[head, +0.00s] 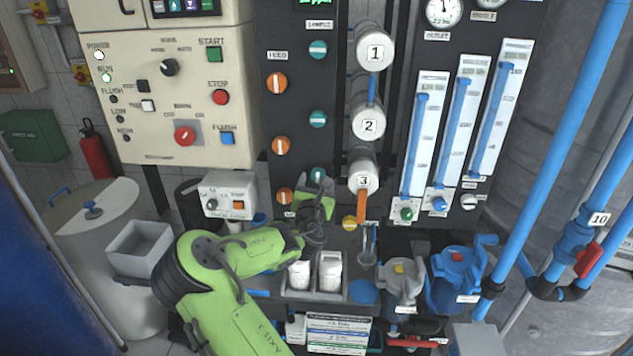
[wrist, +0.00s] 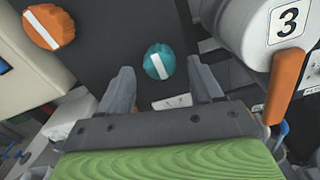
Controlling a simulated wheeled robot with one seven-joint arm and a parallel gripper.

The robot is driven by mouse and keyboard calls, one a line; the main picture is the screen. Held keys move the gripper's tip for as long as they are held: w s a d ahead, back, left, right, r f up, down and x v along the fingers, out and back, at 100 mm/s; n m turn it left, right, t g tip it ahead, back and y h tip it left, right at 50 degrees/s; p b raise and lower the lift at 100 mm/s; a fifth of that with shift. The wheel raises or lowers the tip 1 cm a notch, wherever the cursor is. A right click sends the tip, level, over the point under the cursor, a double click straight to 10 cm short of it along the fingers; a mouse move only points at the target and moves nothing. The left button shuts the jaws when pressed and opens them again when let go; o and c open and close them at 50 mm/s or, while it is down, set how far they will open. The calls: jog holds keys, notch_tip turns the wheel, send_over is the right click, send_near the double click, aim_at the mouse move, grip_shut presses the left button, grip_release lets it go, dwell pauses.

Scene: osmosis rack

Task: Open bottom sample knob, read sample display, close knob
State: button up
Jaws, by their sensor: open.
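The bottom sample knob (wrist: 158,62) is teal with a white stripe, which runs steeply, close to upright, in the wrist view. In the head view the knob (head: 317,174) shows only partly above my gripper (head: 316,188). In the wrist view my gripper (wrist: 162,84) is open, with one finger on each side just below the knob. I see a gap between the fingers and the knob; contact does not show. The sample display (head: 317,3) is cut off by the top edge of the head view, and its green characters are not fully readable.
Orange feed knobs (head: 282,145) stand left of the teal column. Housing 3 (head: 363,177) with its orange handle (wrist: 286,84) is close on the right. A control box (head: 230,193) is on the left. Sample bottles (head: 330,272) stand in a tray below.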

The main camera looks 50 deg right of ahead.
jog(key=shift+w+d, duration=0.35)
jog(key=shift+d, duration=0.1)
jog(key=c, duration=1.1)
jog(key=shift+o, duration=0.2)
